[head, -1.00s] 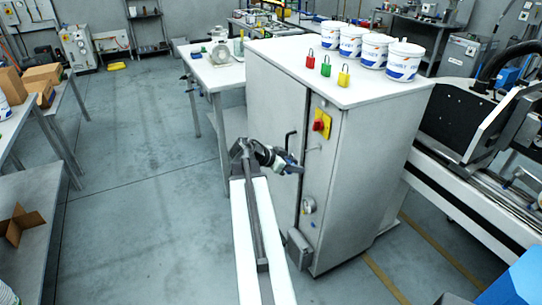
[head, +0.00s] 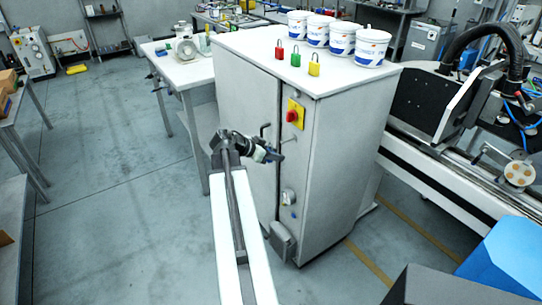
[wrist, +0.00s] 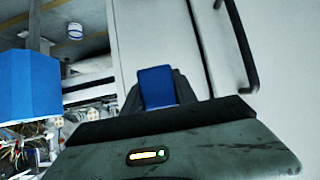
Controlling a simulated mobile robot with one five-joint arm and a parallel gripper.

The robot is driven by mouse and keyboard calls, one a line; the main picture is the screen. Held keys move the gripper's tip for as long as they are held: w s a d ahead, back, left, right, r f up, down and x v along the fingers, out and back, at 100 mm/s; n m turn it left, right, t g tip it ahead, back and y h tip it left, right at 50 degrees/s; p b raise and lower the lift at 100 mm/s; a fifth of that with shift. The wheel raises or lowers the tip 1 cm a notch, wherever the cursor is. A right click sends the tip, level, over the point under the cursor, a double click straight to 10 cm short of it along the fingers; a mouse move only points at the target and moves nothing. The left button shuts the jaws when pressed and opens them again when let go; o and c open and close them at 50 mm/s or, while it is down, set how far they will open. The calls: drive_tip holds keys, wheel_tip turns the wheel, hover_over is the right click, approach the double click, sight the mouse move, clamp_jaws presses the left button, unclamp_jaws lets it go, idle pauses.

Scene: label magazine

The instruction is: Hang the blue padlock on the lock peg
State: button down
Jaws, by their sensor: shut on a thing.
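The blue padlock (wrist: 157,88) shows in the wrist view as a blue block between the dark fingers of my gripper (wrist: 158,95). Its shackle cannot be made out. In the head view my gripper (head: 275,156) is small, shut, and in front of the grey cabinet's narrow side; the padlock is hard to tell from the dark fingers there. A thin peg (head: 289,140), which seems to be the lock peg, sticks out below the yellow plate with the red knob (head: 292,116). My gripper is a little below and left of it, apart from it as far as I can see.
The cabinet (head: 340,150) carries red (head: 279,50), green (head: 295,58) and yellow (head: 314,67) padlocks and several white tubs (head: 341,40). A black door handle (head: 264,130) is close to my gripper. A blue box (head: 508,260) stands at the lower right. Open floor (head: 95,200) lies left.

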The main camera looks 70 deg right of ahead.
drive_tip(key=shift+s+d+f, duration=0.1)
drive_tip(key=shift+s+d, duration=0.55)
drive_tip(key=shift+d, duration=0.35)
drive_tip(key=shift+s+d+f, duration=0.1)
drive_tip(key=shift+s+d, duration=0.55)
drive_tip(key=shift+d, duration=0.35)
drive_tip(key=shift+b+x, duration=0.65)
drive_tip(key=shift+x, duration=0.1)
drive_tip(key=shift+s, duration=0.15)
drive_tip(key=c, duration=0.9)
unclamp_jaws()
drive_tip(key=p+v, duration=0.4)
drive_tip(key=v, duration=0.4)
drive_tip(key=shift+f, duration=0.1)
